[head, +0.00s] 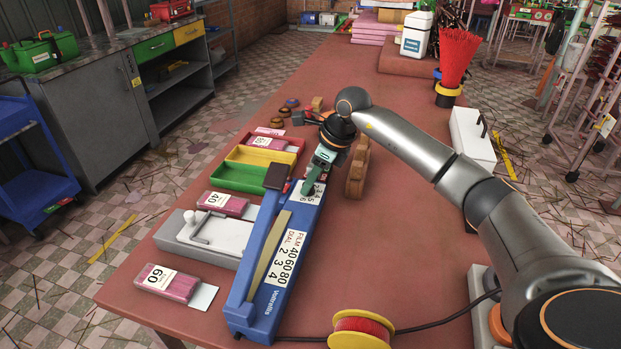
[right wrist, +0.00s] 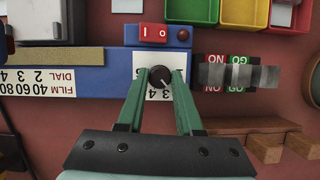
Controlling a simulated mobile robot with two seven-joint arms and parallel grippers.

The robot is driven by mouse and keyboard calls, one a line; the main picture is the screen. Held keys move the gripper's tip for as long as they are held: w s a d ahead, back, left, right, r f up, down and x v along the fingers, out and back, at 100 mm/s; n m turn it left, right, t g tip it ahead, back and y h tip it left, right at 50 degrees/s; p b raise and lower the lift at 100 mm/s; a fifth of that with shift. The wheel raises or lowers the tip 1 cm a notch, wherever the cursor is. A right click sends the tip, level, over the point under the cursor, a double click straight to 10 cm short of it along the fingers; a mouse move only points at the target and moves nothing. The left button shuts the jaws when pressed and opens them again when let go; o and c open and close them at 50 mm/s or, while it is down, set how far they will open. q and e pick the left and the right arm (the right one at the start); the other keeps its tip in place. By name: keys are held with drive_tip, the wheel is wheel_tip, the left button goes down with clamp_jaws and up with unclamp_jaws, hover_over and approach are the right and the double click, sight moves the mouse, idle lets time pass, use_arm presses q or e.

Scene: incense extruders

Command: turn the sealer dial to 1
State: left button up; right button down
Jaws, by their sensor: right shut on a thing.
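The blue sealer (head: 247,285) lies along the table with a white label reading FILM 40 60 80 and DIAL 2 3 4. Its dial (right wrist: 160,76) is a small dark round knob on a white numbered plate (right wrist: 158,95) in the right wrist view. My right gripper (right wrist: 160,82) is shut on the dial, one green finger on each side. In the head view my right gripper (head: 308,187) reaches down onto the sealer's far end and hides the dial. A light mark shows on the knob; the number it points to is unclear. My left gripper is not in view.
A red switch (right wrist: 153,34) sits beside the dial plate. A wooden piece (head: 357,170) stands right of my gripper. The table's middle right is clear.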

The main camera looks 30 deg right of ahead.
drive_tip(key=n, duration=0.2)
drive_tip(key=n+g+y, duration=0.1)
drive_tip(key=n, duration=0.1)
drive_tip(key=shift+w+r+n, duration=0.1)
drive_tip(key=shift+w+n, duration=0.1)
drive_tip(key=shift+n, duration=0.1)
drive_tip(key=n+g, duration=0.1)
drive_tip(key=n, duration=0.1)
drive_tip(key=n+y, duration=0.1)
drive_tip(key=n, duration=0.1)
drive_tip(key=shift+w+g, duration=0.1)
drive_tip(key=shift+g, duration=0.3)
drive_tip(key=shift+d+n+g+b, duration=0.1)
drive_tip(key=shift+n+g+b, duration=0.35)
drive_tip(key=shift+n, duration=1.25)
drive_tip(key=c, duration=0.6)
unclamp_jaws()
drive_tip(key=shift+o, duration=0.2)
